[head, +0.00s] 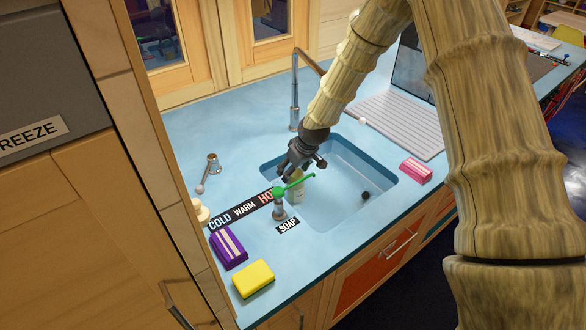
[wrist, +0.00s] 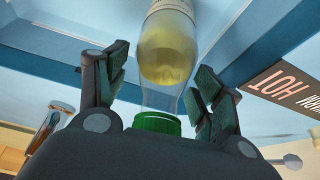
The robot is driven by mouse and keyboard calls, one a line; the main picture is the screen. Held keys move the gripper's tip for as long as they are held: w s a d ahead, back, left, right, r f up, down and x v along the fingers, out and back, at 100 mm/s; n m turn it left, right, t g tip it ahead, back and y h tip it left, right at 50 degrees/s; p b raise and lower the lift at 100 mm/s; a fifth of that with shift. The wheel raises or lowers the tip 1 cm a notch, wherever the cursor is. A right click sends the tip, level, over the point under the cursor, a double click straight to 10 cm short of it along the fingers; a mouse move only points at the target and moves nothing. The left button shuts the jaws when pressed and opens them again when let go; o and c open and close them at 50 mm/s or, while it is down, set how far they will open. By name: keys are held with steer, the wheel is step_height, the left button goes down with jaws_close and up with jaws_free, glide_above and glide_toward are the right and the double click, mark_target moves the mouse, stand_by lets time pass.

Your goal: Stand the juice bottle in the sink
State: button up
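The juice bottle (wrist: 170,45) is clear with yellow juice and a green cap (wrist: 157,123). In the wrist view it lies between the fingers of my gripper (wrist: 160,85), cap toward the palm, with a gap beside the neck on each side. My gripper is open. In the head view my gripper (head: 303,158) points down over the left part of the blue sink (head: 345,190). The bottle (head: 296,190) shows below it, about upright inside the sink outline, partly hidden by the soap pump. Its base contact is hard to see.
A soap pump with a green spout (head: 297,183) stands at the sink's front-left edge, close to the bottle. A chrome tap (head: 294,95) stands behind. A purple box (head: 228,247), yellow sponge (head: 253,278) and pink block (head: 415,170) lie on the counter. The sink's right side is clear.

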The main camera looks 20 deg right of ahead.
steer(key=shift+o, duration=0.2)
steer(key=b+v, duration=0.3)
steer(key=v, duration=0.9)
steer(key=shift+r+b, duration=0.2)
steer(key=shift+b, duration=0.2)
stand_by(0.5)
